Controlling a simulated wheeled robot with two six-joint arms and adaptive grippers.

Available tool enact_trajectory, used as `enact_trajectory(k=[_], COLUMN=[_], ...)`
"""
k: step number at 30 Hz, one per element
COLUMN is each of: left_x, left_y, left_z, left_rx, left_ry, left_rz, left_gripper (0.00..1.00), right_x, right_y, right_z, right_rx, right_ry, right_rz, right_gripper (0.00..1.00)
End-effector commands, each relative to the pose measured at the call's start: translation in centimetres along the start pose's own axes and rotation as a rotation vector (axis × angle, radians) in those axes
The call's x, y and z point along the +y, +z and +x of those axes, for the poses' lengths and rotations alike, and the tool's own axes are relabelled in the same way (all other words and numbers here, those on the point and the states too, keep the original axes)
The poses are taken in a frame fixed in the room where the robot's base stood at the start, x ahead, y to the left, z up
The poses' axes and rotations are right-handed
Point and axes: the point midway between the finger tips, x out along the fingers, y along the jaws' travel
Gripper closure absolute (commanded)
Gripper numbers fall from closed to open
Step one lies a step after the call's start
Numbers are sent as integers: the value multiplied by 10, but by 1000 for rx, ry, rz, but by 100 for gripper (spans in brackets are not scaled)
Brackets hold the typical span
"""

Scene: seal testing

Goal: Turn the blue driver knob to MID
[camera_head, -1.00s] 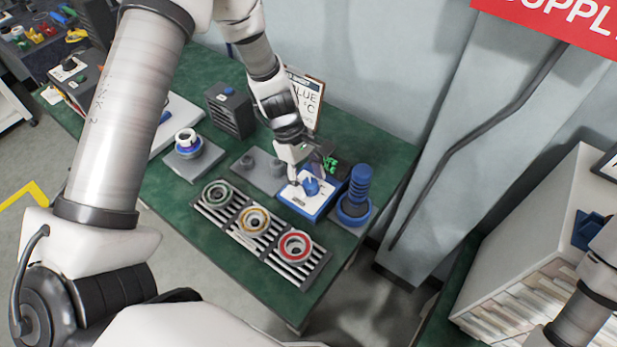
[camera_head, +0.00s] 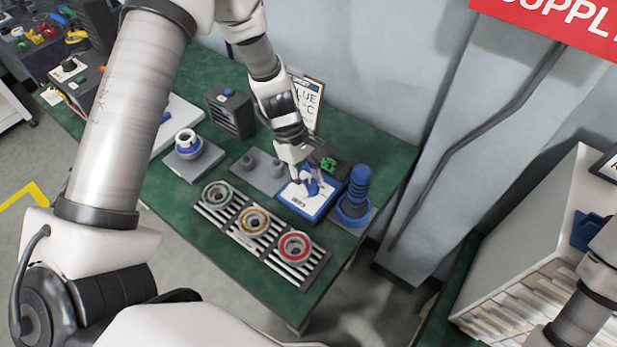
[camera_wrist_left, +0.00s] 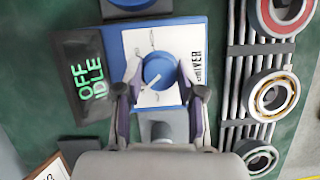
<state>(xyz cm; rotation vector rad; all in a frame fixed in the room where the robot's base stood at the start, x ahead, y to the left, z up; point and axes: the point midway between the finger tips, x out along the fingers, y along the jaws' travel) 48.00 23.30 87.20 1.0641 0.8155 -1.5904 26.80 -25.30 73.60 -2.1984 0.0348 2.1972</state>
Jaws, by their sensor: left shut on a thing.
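The blue driver knob (camera_wrist_left: 159,71) sits on a white label plate (camera_wrist_left: 136,43) on the blue driver box (camera_wrist_left: 200,30). In the head view the knob (camera_head: 312,187) is partly covered by my left gripper (camera_head: 305,180). In the left wrist view the two fingers of my left gripper (camera_wrist_left: 160,95) stand on either side of the knob, shut on it. A black display (camera_wrist_left: 84,75) beside the box reads "OFF IDLE" in green. The marks around the knob are too small to read. Of my right arm only a link shows at the lower right; its gripper is out of view.
A ribbed blue cylinder (camera_head: 357,190) stands close to the right of the box. A slotted rack (camera_head: 232,232) with several rings lies in front. A clipboard sign (camera_head: 313,100) stands behind. A grey block with pegs (camera_head: 254,168) is left of the box.

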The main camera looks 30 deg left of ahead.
Motion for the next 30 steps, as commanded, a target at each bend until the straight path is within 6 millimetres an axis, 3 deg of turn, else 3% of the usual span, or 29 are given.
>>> enact_trajectory(k=[11,30], left_x=[1,3], left_y=[0,2], left_z=[-1,1], left_rx=[2,0], left_ry=[-78,-310], left_rz=[185,741], left_gripper=[96,96], right_x=[0,0], right_y=[0,0], right_z=[-12,-27], right_rx=[0,0], right_ry=[0,0], right_rz=[0,0], right_gripper=[60,60])
